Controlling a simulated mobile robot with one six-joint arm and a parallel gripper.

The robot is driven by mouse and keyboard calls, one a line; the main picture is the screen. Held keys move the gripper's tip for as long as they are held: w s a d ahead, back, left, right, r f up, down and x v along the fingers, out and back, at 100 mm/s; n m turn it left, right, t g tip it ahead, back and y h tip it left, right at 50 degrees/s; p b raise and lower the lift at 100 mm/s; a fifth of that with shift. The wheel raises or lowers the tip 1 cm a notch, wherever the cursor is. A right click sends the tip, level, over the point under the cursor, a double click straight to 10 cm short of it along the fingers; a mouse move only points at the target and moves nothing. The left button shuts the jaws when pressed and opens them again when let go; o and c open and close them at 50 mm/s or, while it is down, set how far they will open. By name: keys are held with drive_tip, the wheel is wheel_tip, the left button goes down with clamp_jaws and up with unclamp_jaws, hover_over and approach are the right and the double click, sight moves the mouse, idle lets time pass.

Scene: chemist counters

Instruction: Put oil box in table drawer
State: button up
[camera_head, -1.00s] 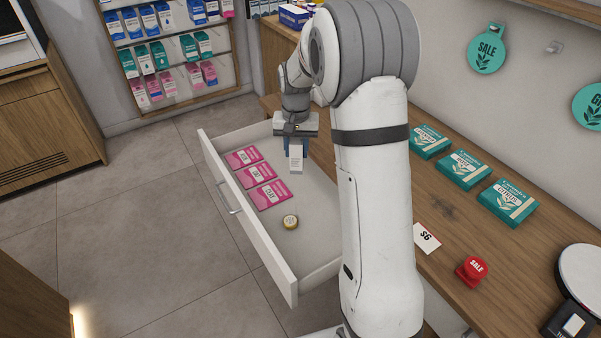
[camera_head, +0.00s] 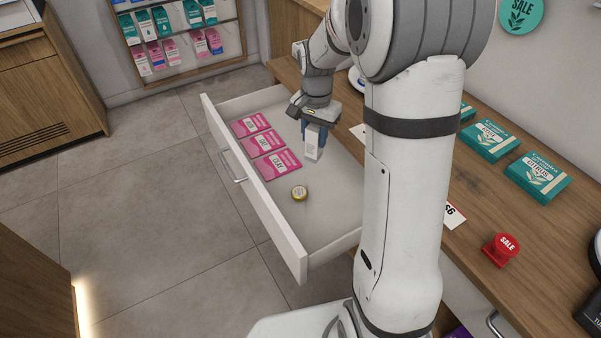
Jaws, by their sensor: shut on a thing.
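My gripper (camera_head: 315,131) is shut on a small white box, which appears to be the oil box (camera_head: 313,150). The box hangs upright below the blue fingers, over the right part of the open drawer (camera_head: 252,197). I cannot tell whether its lower end touches the drawer floor. The drawer is white and pulled out from under the wooden counter. Part of its right side is hidden behind my arm.
Teal boxes (camera_head: 537,174) and a red sale button (camera_head: 501,249) stand on the wooden counter (camera_head: 480,220).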

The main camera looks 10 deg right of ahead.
drive_tip(key=shift+s+f+m+b, duration=1.05)
drive_tip(key=shift+s+f+b, duration=0.4)
drive_tip(key=shift+f, duration=1.65)
drive_tip(key=shift+s+f+m+b, duration=1)
drive_tip(key=shift+s+f+b, duration=0.4)
drive_tip(key=shift+f, duration=1.75)
drive_tip(key=shift+s+f+m+b, duration=1.05)
drive_tip(key=shift+s+f+b, duration=0.4)
drive_tip(key=shift+f, duration=1.65)
drive_tip(key=shift+f, duration=0.25)
drive_tip(key=o, duration=1)
drive_tip(key=shift+r, duration=0.1)
drive_tip(key=shift+c, duration=0.2)
